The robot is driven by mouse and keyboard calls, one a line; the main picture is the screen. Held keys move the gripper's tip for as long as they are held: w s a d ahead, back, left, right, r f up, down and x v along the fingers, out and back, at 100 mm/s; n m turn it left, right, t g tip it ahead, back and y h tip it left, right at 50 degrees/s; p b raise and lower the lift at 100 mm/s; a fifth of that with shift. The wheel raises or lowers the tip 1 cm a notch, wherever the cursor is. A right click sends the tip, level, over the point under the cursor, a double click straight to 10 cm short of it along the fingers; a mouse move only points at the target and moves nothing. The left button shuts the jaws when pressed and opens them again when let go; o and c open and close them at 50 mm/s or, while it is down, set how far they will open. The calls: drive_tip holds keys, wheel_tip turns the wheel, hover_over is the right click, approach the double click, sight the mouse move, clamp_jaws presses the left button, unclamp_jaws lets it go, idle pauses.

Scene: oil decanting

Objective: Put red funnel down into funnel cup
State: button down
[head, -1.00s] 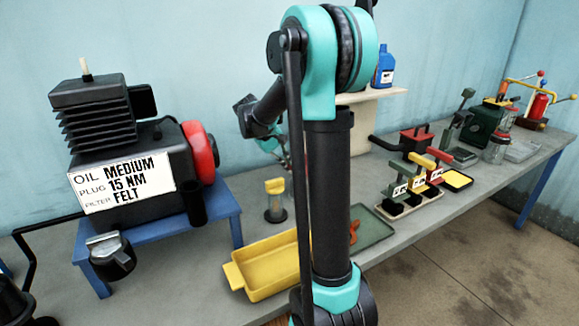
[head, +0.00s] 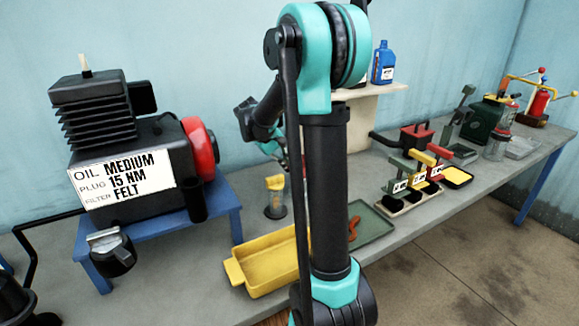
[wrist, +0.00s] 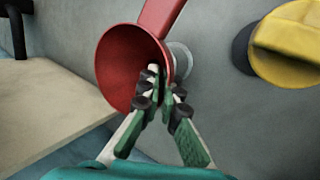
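In the wrist view the red funnel (wrist: 118,68) has its wide mouth turned toward the camera, and a red arm or handle runs up from it. My gripper (wrist: 160,84) has its fingers closed together at the funnel's rim, one in front of the mouth and one beside its edge. A pale round glassy rim (wrist: 181,60) shows partly behind the funnel; it may be the funnel cup, and I cannot tell whether the funnel's spout is in it. In the head view my arm hides most of the gripper and funnel.
A yellow-topped timer-like item (head: 275,197) stands on the bench; its yellow top (wrist: 290,43) is right of the funnel in the wrist view. A yellow tray (head: 236,268), a black engine (head: 150,165) and a pale shelf (head: 362,115) with a blue bottle (head: 384,64) surround the arm.

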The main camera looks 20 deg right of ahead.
drive_tip(key=shift+f, duration=0.1)
drive_tip(key=c, duration=2.2)
unclamp_jaws()
drive_tip(key=o, duration=0.6)
drive_tip(key=shift+c, duration=0.2)
drive_tip(key=v, duration=1.2)
